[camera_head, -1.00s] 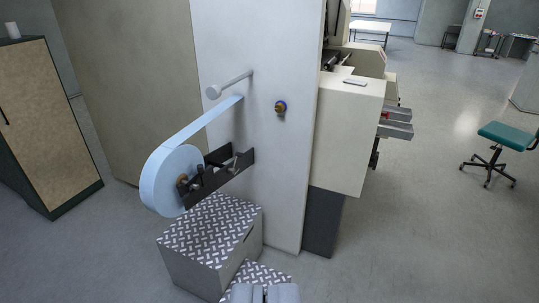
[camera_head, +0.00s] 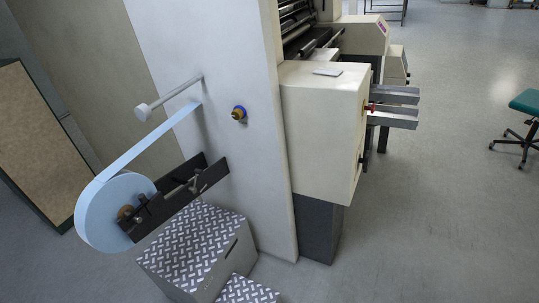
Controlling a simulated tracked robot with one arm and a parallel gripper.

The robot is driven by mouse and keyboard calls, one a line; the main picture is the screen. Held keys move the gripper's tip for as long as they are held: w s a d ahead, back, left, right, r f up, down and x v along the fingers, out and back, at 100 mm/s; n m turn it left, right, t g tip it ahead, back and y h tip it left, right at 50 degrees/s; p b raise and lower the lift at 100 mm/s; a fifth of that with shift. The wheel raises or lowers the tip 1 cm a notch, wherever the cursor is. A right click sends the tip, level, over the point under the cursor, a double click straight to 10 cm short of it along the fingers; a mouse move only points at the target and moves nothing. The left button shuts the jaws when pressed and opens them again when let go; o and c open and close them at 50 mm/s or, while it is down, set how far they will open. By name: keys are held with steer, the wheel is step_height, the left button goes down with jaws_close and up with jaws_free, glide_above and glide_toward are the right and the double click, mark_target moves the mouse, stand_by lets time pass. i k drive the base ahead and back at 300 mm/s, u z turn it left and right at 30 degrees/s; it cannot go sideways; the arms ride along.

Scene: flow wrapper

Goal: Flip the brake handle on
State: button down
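The flow wrapper's light grey panel (camera_head: 225,60) stands left of centre. A blue-white film roll (camera_head: 88,219) sits on a dark bracket (camera_head: 213,175) at its left. A small metal lever (camera_head: 194,183) stands on the bracket near the panel, and a brass hub with a small dark piece (camera_head: 141,199) is at the roll's centre. My gripper is out of the picture.
Diamond-plate steps (camera_head: 192,240) stand on the floor below the roll bracket. A guide roller (camera_head: 143,112) sticks out above the film. A cream machine housing (camera_head: 325,120) with grey trays (camera_head: 393,115) is to the right. Open floor (camera_head: 440,200) lies beyond, with a green chair (camera_head: 526,103).

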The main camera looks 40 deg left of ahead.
mark_target(193, 190)
steer(key=i, duration=1.25)
steer(key=u, duration=0.75)
steer(key=i, duration=0.65)
steer(key=u, duration=0.5)
steer(key=k, duration=0.9)
steer(key=u, duration=0.15)
steer(key=i, duration=0.95)
steer(key=z, duration=0.1)
